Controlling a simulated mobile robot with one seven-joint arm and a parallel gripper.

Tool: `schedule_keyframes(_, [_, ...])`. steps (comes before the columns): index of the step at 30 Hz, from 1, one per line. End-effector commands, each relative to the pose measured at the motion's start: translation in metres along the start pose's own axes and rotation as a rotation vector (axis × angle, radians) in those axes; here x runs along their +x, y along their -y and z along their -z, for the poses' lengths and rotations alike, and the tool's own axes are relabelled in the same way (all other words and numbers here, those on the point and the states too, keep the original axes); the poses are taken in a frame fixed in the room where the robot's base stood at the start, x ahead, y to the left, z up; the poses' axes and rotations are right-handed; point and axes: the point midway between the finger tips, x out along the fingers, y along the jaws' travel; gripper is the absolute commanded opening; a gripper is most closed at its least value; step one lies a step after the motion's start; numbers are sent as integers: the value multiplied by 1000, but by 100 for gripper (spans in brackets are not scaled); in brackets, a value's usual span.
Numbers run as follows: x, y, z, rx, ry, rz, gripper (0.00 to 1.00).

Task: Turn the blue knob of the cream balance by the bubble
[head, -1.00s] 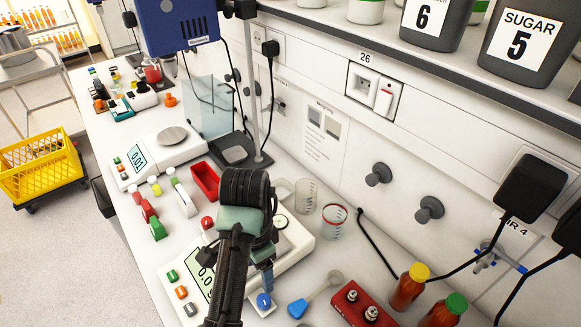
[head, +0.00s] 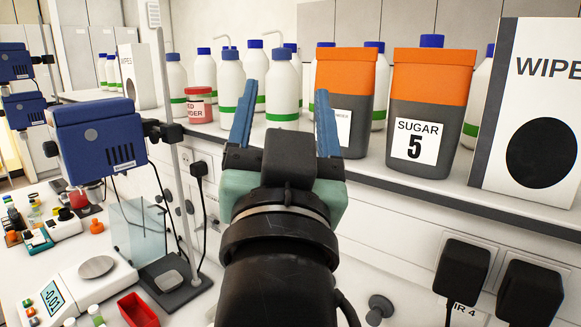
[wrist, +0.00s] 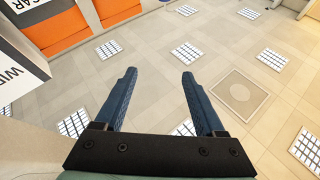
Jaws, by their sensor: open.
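My gripper (head: 283,110) stands raised in front of the shelf in the head view, its two blue fingers pointing up and spread wide apart. In the wrist view my gripper (wrist: 158,85) is open with nothing between the fingers. The cream balance, its blue knob and the bubble are not in either view now. The balance that shows at the lower left of the head view is a different, white one (head: 70,290) with a round metal pan and a lit display.
The shelf holds white bottles (head: 230,90), a red-lidded jar (head: 198,105), orange-topped containers (head: 430,110) and a wipes box (head: 530,110) close around my gripper. A blue stand-mounted device (head: 105,140) and a red tray (head: 138,310) are at left. The wrist view shows ceiling panels (wrist: 190,55).

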Motion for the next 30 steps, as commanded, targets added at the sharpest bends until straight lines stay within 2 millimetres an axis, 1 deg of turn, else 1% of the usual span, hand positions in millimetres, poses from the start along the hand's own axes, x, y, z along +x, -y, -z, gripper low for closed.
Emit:
schedule_keyframes(1, [-12, 0, 28, -39, -94, 11, 72])
schedule_keyframes(3, [-26, 4, 60, -82, -198, 25, 72])
schedule_keyframes(6, [-42, 7, 88, -124, -298, 36, 72])
schedule_keyframes(9, [-50, 9, 102, -143, -345, 40, 72])
schedule_keyframes(12, [-52, 10, 105, -148, -356, 41, 72])
schedule_keyframes(30, [-51, 10, 103, -145, -352, 41, 72])
